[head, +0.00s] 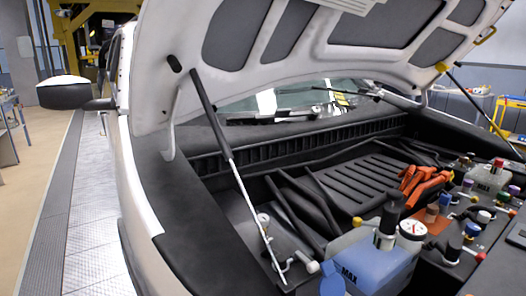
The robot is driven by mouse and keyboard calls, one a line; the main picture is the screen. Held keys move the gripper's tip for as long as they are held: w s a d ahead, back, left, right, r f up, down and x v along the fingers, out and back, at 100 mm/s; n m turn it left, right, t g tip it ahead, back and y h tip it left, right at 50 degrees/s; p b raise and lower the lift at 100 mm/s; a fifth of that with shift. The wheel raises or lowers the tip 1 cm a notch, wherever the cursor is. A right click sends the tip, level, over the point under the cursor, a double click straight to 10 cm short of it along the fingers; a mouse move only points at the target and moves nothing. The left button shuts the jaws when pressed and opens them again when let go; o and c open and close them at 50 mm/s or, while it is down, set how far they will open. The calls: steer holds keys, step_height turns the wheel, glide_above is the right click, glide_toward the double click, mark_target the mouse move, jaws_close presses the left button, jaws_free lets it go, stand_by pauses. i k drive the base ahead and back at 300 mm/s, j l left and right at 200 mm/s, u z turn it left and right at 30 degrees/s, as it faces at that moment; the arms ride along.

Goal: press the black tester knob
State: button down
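A black upright cylinder with a knob-like top (392,207) stands on the blue reservoir (375,266) at the lower right of the engine bay. It looks like the tester and its black knob. A round white gauge (412,229) sits right beside it, its dial facing up toward me. The reservoir bears a "MAX" mark and its lower part is cut off by the picture's bottom edge. My gripper is not in view, and nothing is seen touching the knob.
The raised hood (300,50) hangs over the bay, held by a prop strut (232,160) left of the reservoir. Orange tool-like handles (425,187) lie behind the gauge. Several coloured caps and small parts crowd the right side. A yellow cap (357,222) is left of the knob.

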mark_target(396, 195)
steer(key=k, duration=0.65)
steer(key=z, duration=1.7)
steer(key=i+l, duration=0.15)
steer(key=i, duration=0.25)
steer(key=i+l, duration=0.15)
steer(key=i, duration=0.25)
steer(key=j, duration=0.75)
steer(key=i, duration=0.05)
